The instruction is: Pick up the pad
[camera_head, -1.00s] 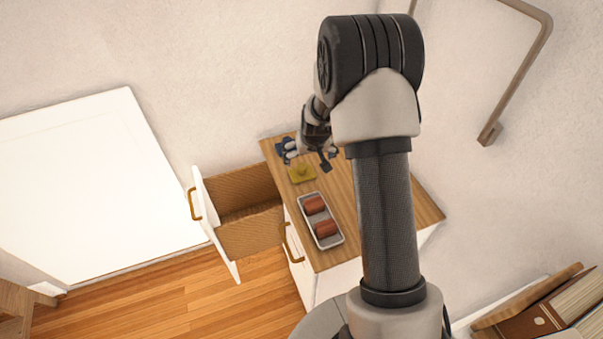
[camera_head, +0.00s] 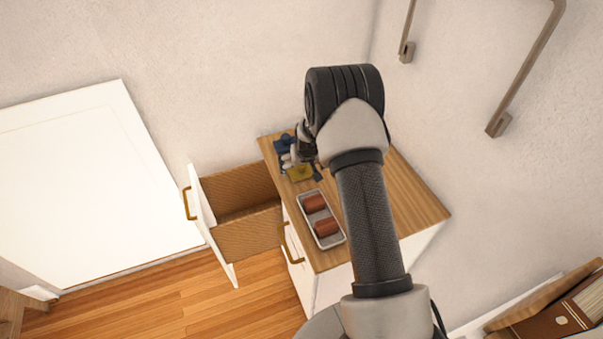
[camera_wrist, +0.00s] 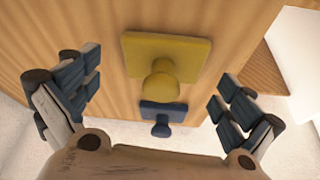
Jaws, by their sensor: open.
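A yellow square pad (camera_head: 301,174) with a round knob lies on the wooden cabinet top. It also shows in the wrist view (camera_wrist: 165,47), knob towards the camera. A smaller blue pad (camera_head: 283,142) with a knob lies beyond it near the cabinet's far edge, and appears below it in the wrist view (camera_wrist: 165,111). The pictures do not tell which one the task names. My gripper (camera_wrist: 157,85) is open and empty, its blue-padded fingers spread left and right of the yellow knob. In the head view my gripper (camera_head: 303,160) is low over the pads and partly hides them.
A grey tray (camera_head: 330,243) with two red-brown cylinders (camera_head: 315,204) stands on the cabinet top (camera_head: 408,205) near the yellow pad. An open, apparently empty drawer (camera_head: 240,192) sticks out left. Walls stand behind. The right part of the top looks bare, partly hidden by my arm.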

